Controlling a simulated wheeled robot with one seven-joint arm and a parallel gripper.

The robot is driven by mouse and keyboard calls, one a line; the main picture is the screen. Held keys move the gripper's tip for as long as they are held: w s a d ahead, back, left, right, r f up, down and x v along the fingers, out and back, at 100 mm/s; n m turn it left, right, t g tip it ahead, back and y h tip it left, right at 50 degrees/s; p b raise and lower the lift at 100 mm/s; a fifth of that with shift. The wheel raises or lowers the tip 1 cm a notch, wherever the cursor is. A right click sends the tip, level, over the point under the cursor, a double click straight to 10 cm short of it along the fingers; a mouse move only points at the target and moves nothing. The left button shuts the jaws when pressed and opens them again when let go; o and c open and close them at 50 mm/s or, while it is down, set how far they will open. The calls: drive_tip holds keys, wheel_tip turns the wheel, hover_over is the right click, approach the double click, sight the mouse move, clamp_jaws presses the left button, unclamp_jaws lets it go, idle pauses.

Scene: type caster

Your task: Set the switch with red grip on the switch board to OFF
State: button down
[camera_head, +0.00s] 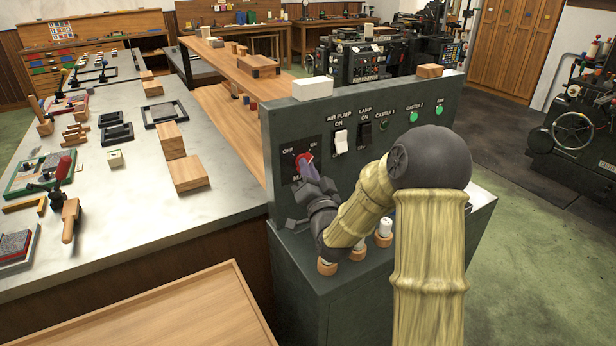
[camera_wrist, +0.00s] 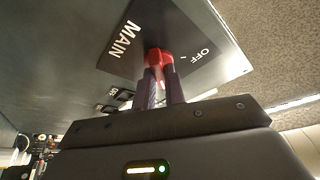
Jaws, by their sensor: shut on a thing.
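The switch board (camera_head: 300,118) is a dark green upright panel right of the workbench. Its main switch plate (camera_head: 287,173) is black with OFF at the left and ON at the right. My gripper (camera_head: 309,168) is at this plate and covers much of the switch. In the wrist view, the two fingers of my gripper (camera_wrist: 160,82) are shut on the red grip (camera_wrist: 159,57), one on each side. The plate there (camera_wrist: 125,48) shows MAIN and OFF; ON cannot be read. The exact angle of the grip is hard to tell.
Right of the main switch are the white air pump switch (camera_head: 341,141), the black lamp switch (camera_head: 365,135) and several round green lights (camera_head: 414,116). A white block (camera_head: 312,88) sits on the panel's top edge. The workbench (camera_head: 130,210) with wooden blocks is at the left.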

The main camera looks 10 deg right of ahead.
drive_tip(key=n+g+y+b, duration=0.1)
drive_tip(key=n+y+b, duration=0.2)
drive_tip(key=n+b, duration=0.3)
drive_tip(key=n+g+y+b, duration=0.1)
drive_tip(key=n+y+b, duration=0.2)
drive_tip(key=n+b, duration=0.3)
drive_tip(key=n+g+y+b, duration=0.2)
drive_tip(key=n+y+b, duration=0.2)
drive_tip(key=n, duration=0.7)
drive_tip(key=shift+w+d+b, duration=0.1)
drive_tip(key=shift+d+b, duration=0.25)
drive_tip(key=shift+b, duration=0.8)
drive_tip(key=shift+n, duration=0.4)
drive_tip(key=c, duration=1.5)
unclamp_jaws()
drive_tip(key=shift+o, duration=0.2)
drive_tip(key=shift+d, duration=0.1)
drive_tip(key=v, duration=1.7)
